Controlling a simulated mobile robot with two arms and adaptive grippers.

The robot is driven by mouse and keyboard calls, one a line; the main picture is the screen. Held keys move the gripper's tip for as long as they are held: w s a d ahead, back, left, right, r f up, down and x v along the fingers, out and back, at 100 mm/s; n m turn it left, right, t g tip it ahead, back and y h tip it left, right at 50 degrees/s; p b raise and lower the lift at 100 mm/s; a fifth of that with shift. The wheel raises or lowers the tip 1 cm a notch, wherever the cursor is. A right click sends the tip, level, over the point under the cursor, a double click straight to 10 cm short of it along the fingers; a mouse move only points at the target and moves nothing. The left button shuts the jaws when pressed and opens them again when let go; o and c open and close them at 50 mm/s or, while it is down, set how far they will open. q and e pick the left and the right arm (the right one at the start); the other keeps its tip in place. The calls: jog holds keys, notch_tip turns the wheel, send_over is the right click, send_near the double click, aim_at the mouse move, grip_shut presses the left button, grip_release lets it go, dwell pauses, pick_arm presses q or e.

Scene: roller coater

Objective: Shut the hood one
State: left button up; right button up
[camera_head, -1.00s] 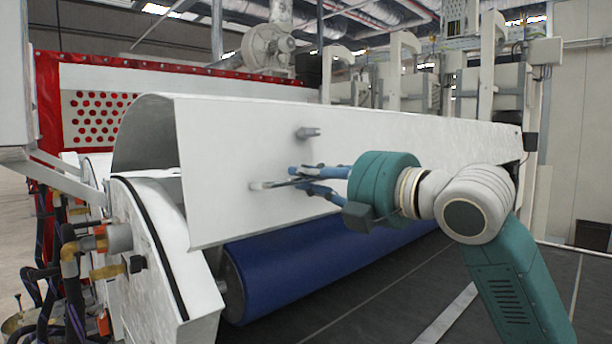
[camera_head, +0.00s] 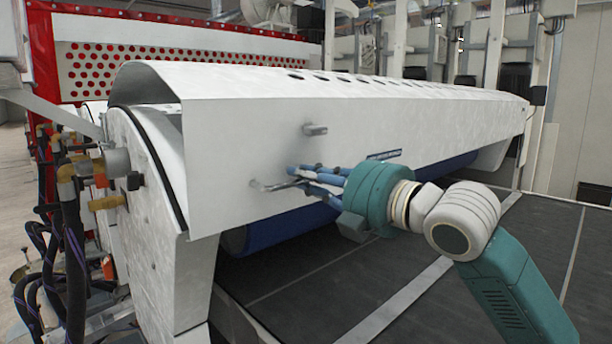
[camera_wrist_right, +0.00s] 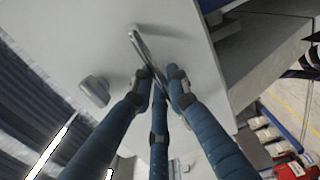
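The hood (camera_head: 240,130) is a long white curved cover over a blue roller (camera_head: 285,228), and only a strip of the roller shows below its front edge. A metal bar handle (camera_head: 270,186) and a small grey knob (camera_head: 315,129) stick out of the hood's near end. My right gripper (camera_head: 300,180) is at the bar handle with its blue fingers converged around it. In the right wrist view the handle (camera_wrist_right: 137,42) runs between the fingertips, and the knob (camera_wrist_right: 95,91) is to their left. My left gripper is not in view.
A white end housing (camera_head: 140,220) with hoses and brass fittings (camera_head: 75,180) stands at the left. A red frame with a perforated panel (camera_head: 110,65) is behind. A dark flat bed (camera_head: 400,265) lies in front of the roller, below my right arm.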

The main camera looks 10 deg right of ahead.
jog(key=o, duration=0.3)
jog(key=shift+s+d+r, duration=0.1)
jog(key=shift+r, duration=0.2)
jog(key=shift+v, duration=6.1)
jog(key=shift+f, duration=0.3)
